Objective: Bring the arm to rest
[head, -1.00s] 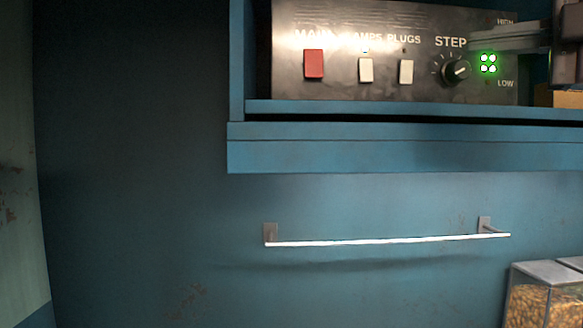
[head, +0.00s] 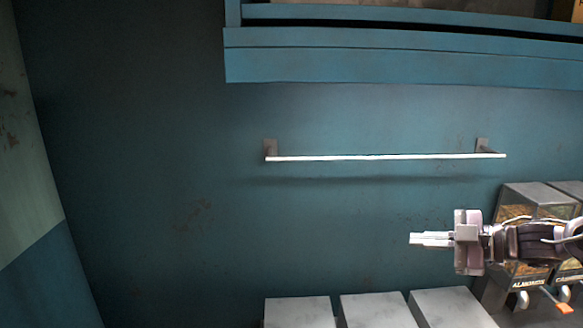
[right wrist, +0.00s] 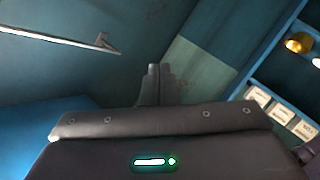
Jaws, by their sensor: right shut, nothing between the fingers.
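My right gripper (head: 430,239) comes in from the right in the head view and points left, below the wall rail. Its fingers are together with nothing between them. In the right wrist view its closed fingers (right wrist: 153,85) show above the dark gripper body. My left gripper is not in view.
A white rail (head: 385,157) is fixed to the blue wall under a blue shelf (head: 400,58). Dispensers (head: 535,205), one labelled almonds, stand at the right behind my arm. Grey-topped boxes (head: 300,312) line the bottom edge. The wall area at left is clear.

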